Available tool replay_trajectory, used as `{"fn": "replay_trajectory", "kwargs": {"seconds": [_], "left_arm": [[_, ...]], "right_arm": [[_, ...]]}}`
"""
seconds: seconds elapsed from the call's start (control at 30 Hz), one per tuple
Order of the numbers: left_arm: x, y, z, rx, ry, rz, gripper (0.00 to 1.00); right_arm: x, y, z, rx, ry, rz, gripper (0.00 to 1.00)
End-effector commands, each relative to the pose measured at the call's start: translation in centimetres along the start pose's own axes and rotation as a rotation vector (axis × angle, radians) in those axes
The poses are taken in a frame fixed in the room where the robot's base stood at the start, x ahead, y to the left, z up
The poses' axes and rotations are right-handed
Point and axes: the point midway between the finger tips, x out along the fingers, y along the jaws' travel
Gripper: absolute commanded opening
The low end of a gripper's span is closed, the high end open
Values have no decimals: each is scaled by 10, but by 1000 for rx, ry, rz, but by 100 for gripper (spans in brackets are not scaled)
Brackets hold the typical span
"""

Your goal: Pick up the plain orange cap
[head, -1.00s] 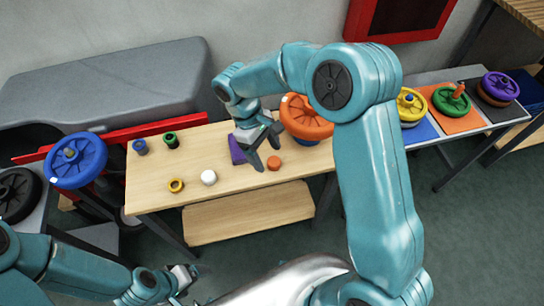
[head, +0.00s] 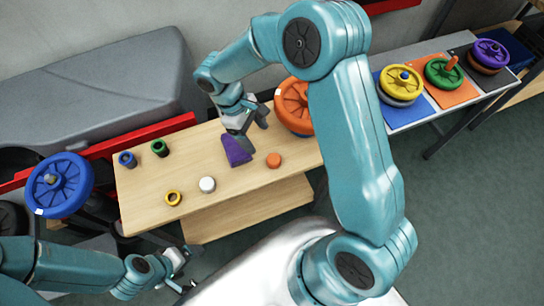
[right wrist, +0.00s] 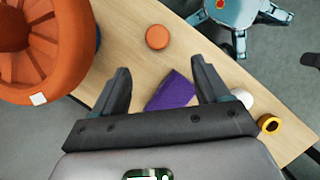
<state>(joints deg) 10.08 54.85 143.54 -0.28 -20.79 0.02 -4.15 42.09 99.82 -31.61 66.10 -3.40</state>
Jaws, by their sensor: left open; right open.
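The plain orange cap (head: 273,160) is a small, short cylinder standing on the wooden table near its right part. In the right wrist view the cap (right wrist: 157,37) lies ahead of the fingertips, near the top middle. My right gripper (head: 256,133) is open and empty, above the table just behind and left of the cap, apart from it. In the right wrist view its jaws (right wrist: 160,66) are spread, with a purple wedge (right wrist: 173,91) seen between them. My left gripper (head: 187,270) is open and empty at the lower left, in front of the table.
On the wooden table (head: 220,185) stand a white cap (head: 207,184), a yellow ring (head: 173,198), a green piece (head: 160,147) and a blue piece (head: 127,159). A large orange wheel (head: 292,104) is behind the cap. Coloured wheels sit on mats at the right.

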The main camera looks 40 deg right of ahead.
Motion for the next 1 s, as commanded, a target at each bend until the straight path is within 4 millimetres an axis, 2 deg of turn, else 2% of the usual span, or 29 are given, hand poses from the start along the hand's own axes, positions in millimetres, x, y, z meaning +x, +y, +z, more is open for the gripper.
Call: {"fn": "replay_trajectory", "kwargs": {"seconds": [0.1, 0.2, 0.47, 0.7, 0.8, 1.0], "left_arm": [[-3, 1, 0, 0, 0, 0, 85], [-5, 2, 0, 0, 1, 0, 85], [-9, 3, 0, 0, 0, 0, 85], [-18, 6, 0, 0, 1, 0, 85], [-18, 6, 0, 0, 1, 0, 85], [-18, 6, 0, 0, 0, 0, 85]], "right_arm": [[29, -1, 2, -1, -5, -3, 75], [48, -2, 2, 0, -4, -2, 75], [69, -1, 2, 0, -2, -2, 75], [106, 1, 5, -1, -3, -2, 75], [113, 2, 3, -1, 0, 0, 75], [115, 2, 3, -1, 1, 0, 75]]}}
